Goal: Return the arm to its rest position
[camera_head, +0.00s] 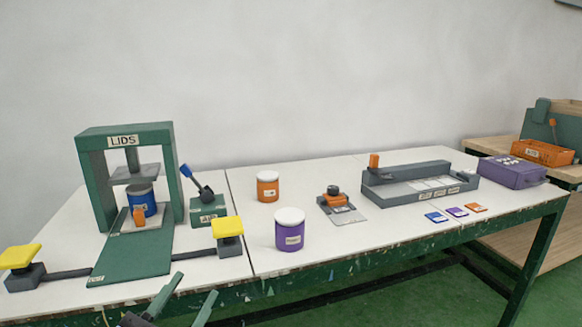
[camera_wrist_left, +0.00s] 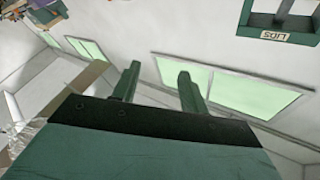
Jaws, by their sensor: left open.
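My left gripper (camera_head: 185,298) shows at the bottom of the head view, in front of the table's front edge. Its two green fingers are apart with nothing between them. In the left wrist view the gripper (camera_wrist_left: 157,85) is also open and empty, with wall, pale green panels and part of the LIDS press (camera_wrist_left: 288,38) beyond it. My right gripper is in neither view.
The green LIDS press (camera_head: 124,140) holds a blue can (camera_head: 142,202). Yellow-topped pads (camera_head: 228,227) stand at the front edge. An orange can (camera_head: 267,187), a purple can (camera_head: 290,232) and a grey fixture (camera_head: 420,185) stand on the white table (camera_head: 350,240).

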